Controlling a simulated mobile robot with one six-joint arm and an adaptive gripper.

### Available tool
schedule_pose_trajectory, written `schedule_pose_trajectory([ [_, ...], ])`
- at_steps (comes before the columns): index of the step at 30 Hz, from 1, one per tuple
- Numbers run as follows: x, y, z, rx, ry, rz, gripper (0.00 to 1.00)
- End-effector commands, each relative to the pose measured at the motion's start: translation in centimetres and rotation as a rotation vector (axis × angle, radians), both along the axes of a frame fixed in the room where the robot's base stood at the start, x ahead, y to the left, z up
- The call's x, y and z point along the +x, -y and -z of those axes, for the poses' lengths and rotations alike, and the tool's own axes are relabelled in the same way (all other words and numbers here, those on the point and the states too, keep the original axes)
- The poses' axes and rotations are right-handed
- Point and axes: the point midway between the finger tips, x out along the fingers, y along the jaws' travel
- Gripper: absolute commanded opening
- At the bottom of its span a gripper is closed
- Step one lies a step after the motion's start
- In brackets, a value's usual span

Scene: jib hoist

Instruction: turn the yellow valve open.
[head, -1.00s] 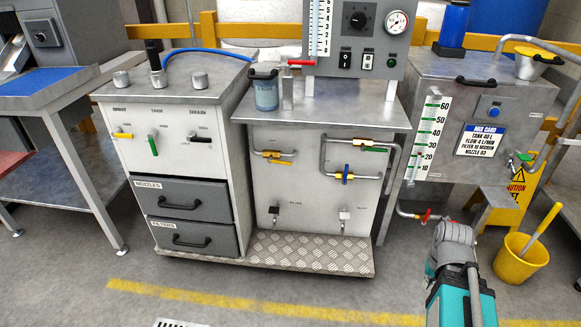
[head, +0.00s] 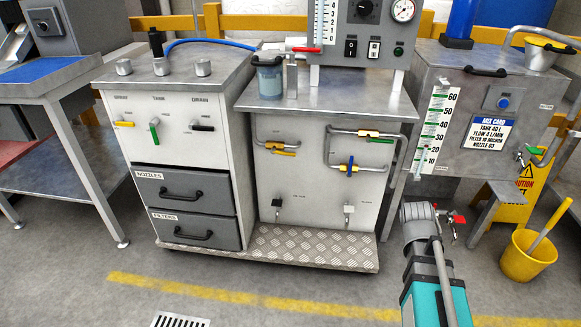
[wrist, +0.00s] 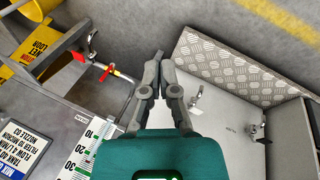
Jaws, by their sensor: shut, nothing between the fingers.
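A valve with a yellow lever (head: 283,153) sits on the pipe at the upper left of the middle cabinet's front, its lever lying roughly level. Another yellow lever (head: 124,124) is on the left cabinet under a small label, also roughly level. Which one the task means, I cannot tell. My gripper (wrist: 160,57) is shut and empty in the wrist view, its fingers above the floor between the tank and the middle cabinet. In the head view my arm is at the lower right and its fingers are hidden. The gripper is apart from both yellow levers, well to their right.
A green-handled valve (head: 380,140) and a blue-handled valve (head: 350,167) are right of the middle yellow lever. A red-handled valve (wrist: 105,71) is near my fingers. A tread plate (head: 300,248) juts out below the middle cabinet. A yellow bucket (head: 525,258) stands right.

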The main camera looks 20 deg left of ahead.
Motion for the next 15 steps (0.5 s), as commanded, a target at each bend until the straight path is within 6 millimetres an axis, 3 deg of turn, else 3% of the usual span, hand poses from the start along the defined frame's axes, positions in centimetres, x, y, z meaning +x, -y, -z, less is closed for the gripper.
schedule_pose_trajectory([
  [1, 1.9, -1.5, 1.0, -0.056, 0.031, -0.098, 0.0],
  [6, 6.8, -6.2, 1.2, -0.284, 0.131, -0.446, 0.0],
  [11, 10.7, -12.2, 0.8, -0.525, 0.216, -0.771, 0.0],
  [15, 13.2, -18.4, 0.3, -0.758, 0.283, -1.045, 0.0],
])
